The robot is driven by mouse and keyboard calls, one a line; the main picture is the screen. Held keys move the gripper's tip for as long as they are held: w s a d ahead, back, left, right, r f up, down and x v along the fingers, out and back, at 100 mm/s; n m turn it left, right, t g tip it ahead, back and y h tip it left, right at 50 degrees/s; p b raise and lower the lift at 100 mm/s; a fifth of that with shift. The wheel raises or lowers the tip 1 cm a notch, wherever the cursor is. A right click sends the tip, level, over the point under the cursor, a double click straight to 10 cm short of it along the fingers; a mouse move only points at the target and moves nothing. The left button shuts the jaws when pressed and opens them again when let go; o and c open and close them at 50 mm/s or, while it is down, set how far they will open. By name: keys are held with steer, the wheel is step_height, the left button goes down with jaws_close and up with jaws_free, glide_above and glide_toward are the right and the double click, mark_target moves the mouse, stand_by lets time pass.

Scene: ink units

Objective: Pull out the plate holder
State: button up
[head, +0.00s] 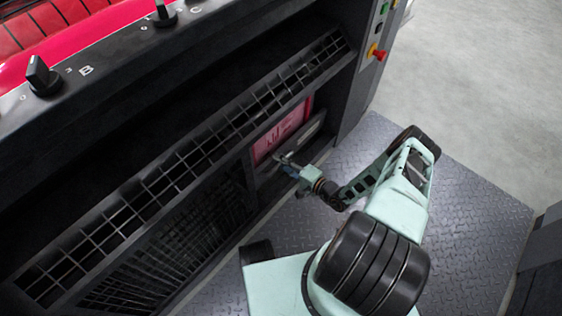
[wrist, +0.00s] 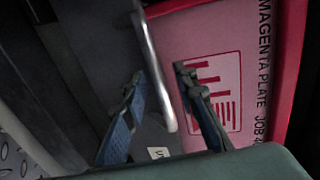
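The plate holder shows in the head view as a dark grey front (head: 308,138) low in the machine, with a red-pink plate (head: 285,127) standing behind it. In the wrist view the pink plate (wrist: 218,50) reads "MAGENTA PLATE JOB", its number cut off. A silver bar handle (wrist: 154,62) runs across the grey front (wrist: 95,40). My gripper (head: 281,158) is at the holder's front. In the wrist view its two blue fingers (wrist: 160,80) are apart, with the handle between them in the picture. A gap shows on each side; whether they reach it in depth is unclear.
A wire-mesh guard (head: 190,150) runs along the machine above the holder, and a dark grille (head: 175,245) lies to its left. A side panel with a red knob (head: 377,53) stands at upper right. The tread-plate floor (head: 470,225) around my arm is clear.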

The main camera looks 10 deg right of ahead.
jaws_close()
